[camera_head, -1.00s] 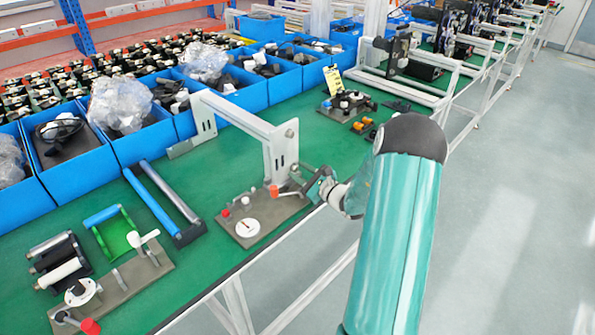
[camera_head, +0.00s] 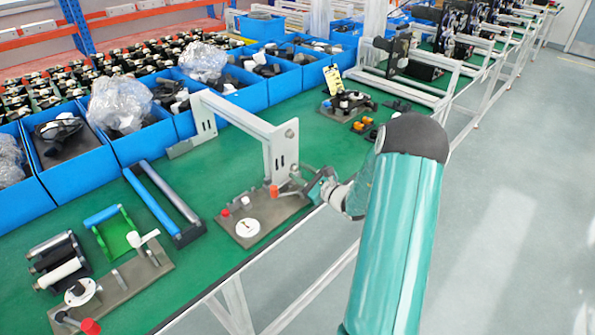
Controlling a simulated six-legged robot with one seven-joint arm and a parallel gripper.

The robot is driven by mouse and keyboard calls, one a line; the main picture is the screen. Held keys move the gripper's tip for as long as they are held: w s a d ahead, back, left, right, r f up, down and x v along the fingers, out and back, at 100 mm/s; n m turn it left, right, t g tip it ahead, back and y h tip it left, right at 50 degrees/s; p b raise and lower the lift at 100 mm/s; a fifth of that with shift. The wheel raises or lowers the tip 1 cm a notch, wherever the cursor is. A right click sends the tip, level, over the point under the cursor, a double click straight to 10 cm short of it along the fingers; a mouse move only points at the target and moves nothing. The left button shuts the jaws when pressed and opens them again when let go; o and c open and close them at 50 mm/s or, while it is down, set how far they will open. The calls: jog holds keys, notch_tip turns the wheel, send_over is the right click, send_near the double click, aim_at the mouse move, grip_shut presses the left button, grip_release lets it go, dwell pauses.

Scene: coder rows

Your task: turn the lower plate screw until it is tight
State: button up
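A grey L-shaped bracket (camera_head: 240,118) stands on the green bench, with an upright slotted plate (camera_head: 281,158) at its right end. A screw head (camera_head: 290,133) shows near the top of that plate. The lower plate screw cannot be made out clearly at this size. My gripper (camera_head: 308,184) is at the right side of the plate's lower part, beside a grey base plate with a red knob (camera_head: 274,191) and a white disc (camera_head: 247,228). Its fingers are small and partly overlap the fixture, so I cannot tell whether they touch a screw or are open.
Blue bins (camera_head: 85,165) with parts and plastic bags line the back of the green bench (camera_head: 180,270). A blue-and-grey frame (camera_head: 165,205) and another fixture (camera_head: 115,285) lie at left. The floor (camera_head: 500,250) at right is clear.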

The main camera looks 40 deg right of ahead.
jog(key=shift+s+d, duration=0.25)
jog(key=shift+s, duration=0.85)
jog(key=shift+s+d, duration=0.2)
jog(key=shift+s, duration=0.9)
jog(key=shift+a, duration=0.1)
jog(key=s+a+r+n+g+y, duration=0.2)
jog(key=a+r+n+g, duration=0.25)
jog(key=a, duration=0.45)
jog(key=s+a+r+n+g+y, duration=0.25)
jog(key=a+n, duration=0.35)
jog(key=a, duration=0.3)
jog(key=s+a+r+n+g+y, duration=0.1)
jog(key=a+r+n+g+y, duration=0.3)
jog(key=a, duration=0.5)
jog(key=s+a+r+n+g+h, duration=0.3)
jog(key=s+a+n+g+h, duration=0.15)
jog(key=s+a+n, duration=0.35)
jog(key=s+d+r+n+t+h, duration=0.3)
jog(key=s+d+r+n+h, duration=0.1)
jog(key=s, duration=0.6)
jog(key=r+n+h, duration=0.1)
jog(key=n+h, duration=0.1)
jog(key=h, duration=0.1)
jog(key=shift+s+n, duration=0.3)
jog(key=shift+n, duration=0.05)
